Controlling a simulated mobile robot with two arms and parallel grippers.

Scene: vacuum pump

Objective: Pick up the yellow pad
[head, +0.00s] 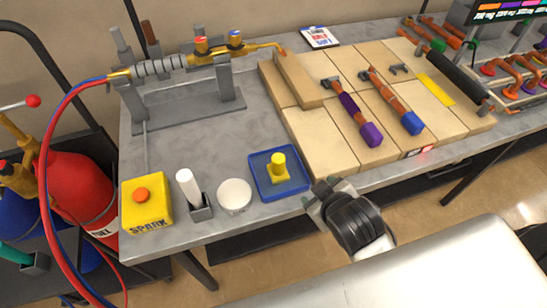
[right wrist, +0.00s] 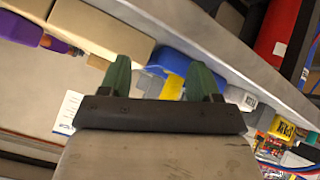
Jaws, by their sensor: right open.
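A yellow pad (head: 278,170) with an upright round knob stands in a shallow blue tray (head: 259,182) near the bench's front edge. In the right wrist view a patch of yellow (right wrist: 172,87) shows between the fingers, with blue tray (right wrist: 172,60) behind it; the right finger partly hides them. My right gripper (head: 320,192) is open and empty, to the right of the tray and nearer the front edge, apart from the pad. Its two green-tipped fingers also show spread in the right wrist view (right wrist: 158,66). My left gripper is not in view.
Left of the tray stand a white puck (head: 235,196), a white stick in a grey holder (head: 201,208) and a yellow SPARK box (head: 147,204). Pale bricks (head: 322,146) bearing torches lie to the right. A yellow strip (head: 436,89) lies further right. A torch rig (head: 185,93) stands behind.

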